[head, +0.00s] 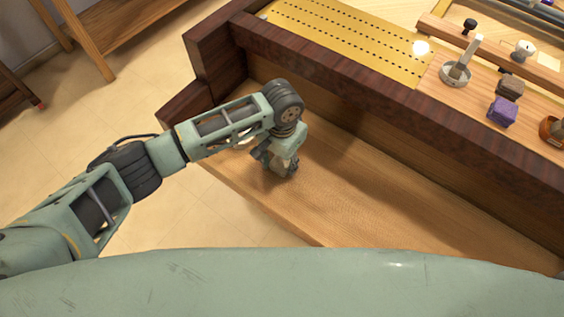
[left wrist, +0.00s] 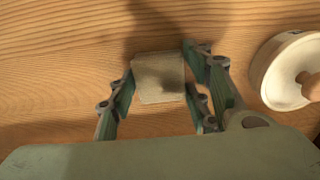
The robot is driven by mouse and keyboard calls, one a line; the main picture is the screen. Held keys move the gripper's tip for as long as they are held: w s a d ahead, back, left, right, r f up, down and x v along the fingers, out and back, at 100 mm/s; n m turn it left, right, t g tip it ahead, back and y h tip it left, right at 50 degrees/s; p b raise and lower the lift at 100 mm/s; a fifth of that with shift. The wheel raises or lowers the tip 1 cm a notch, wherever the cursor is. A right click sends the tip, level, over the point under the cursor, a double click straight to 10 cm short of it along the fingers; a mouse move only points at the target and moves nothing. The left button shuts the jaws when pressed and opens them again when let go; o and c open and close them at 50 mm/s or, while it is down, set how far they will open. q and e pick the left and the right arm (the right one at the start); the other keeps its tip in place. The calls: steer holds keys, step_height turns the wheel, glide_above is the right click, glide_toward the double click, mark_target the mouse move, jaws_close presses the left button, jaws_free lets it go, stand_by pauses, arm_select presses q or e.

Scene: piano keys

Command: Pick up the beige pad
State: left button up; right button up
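The beige pad (left wrist: 158,72) is a small, roughly square piece on the wooden surface in the left wrist view. A shadow falls on its lower right part. My left gripper (left wrist: 161,84) is open, with its green fingers on the left and right sides of the pad. I cannot tell whether any finger touches the pad. In the head view, my left gripper (head: 276,163) points down, low over the wooden ledge, and the pad is hidden by my arm and gripper. My right gripper is not in view.
A white round object with a knob (left wrist: 287,72) is close to the right fingers. The wooden ledge (head: 385,207) is clear to the right. A dark wooden rail (head: 340,75) stands behind it.

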mark_target(282, 161)
arm_select(q)
steer(key=c, duration=0.5)
step_height(282, 161, up, 10)
steer(key=shift+r, duration=0.1)
steer(key=shift+c, duration=0.2)
